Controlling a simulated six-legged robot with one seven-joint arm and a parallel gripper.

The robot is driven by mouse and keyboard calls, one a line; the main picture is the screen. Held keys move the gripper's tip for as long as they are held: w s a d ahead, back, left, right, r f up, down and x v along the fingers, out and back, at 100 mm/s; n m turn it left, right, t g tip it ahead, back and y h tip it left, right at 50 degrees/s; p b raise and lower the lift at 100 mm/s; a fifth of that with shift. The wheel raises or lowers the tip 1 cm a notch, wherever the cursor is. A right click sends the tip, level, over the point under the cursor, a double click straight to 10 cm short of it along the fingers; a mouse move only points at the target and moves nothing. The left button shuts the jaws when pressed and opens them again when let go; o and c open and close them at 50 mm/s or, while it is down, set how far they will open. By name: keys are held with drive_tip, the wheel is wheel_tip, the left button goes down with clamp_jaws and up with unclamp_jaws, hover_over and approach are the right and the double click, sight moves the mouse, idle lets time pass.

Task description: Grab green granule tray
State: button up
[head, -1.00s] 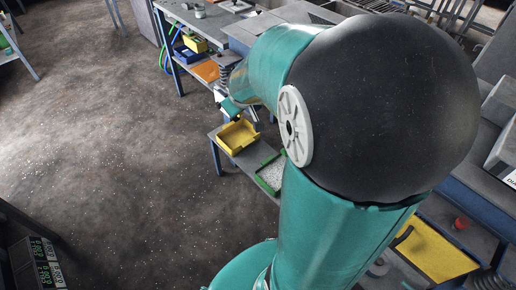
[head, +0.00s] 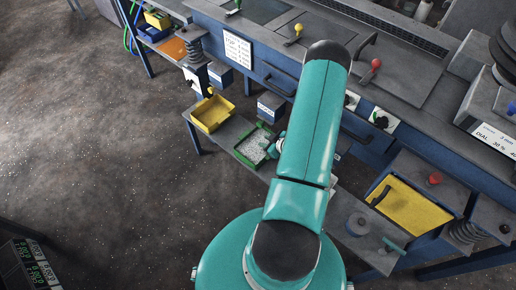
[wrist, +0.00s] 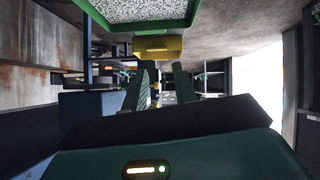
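The green tray (head: 243,161), filled with pale granules, rests on a low grey shelf at the machine's front in the head view. In the wrist view its green rim (wrist: 140,25) and granules show at the top edge, cut off by the frame. My gripper (wrist: 162,88) is open, its two fingers apart with nothing between them. In the head view my gripper (head: 276,147) is at the tray's right side, partly hidden by my arm. I cannot tell whether it touches the rim.
A yellow tray (head: 213,113) stands beyond the green one on the same shelf (head: 236,127). The blue and grey machine (head: 270,78), with coloured knobs, lies behind and to the right. A yellow panel (head: 408,205) is at lower right. The floor at left is open.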

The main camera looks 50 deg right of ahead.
drive_tip(key=s+a+f+m+t, duration=0.1)
drive_tip(key=s+a+f+t, duration=0.2)
drive_tip(key=s+a+f, duration=0.4)
drive_tip(key=shift+y, duration=0.4)
drive_tip(key=x, duration=0.9)
drive_tip(key=d+x, duration=0.1)
drive_tip(key=x, duration=0.4)
drive_tip(key=shift+w+f, duration=0.2)
drive_tip(key=shift+f, duration=0.2)
clamp_jaws()
drive_tip(key=shift+r, duration=0.1)
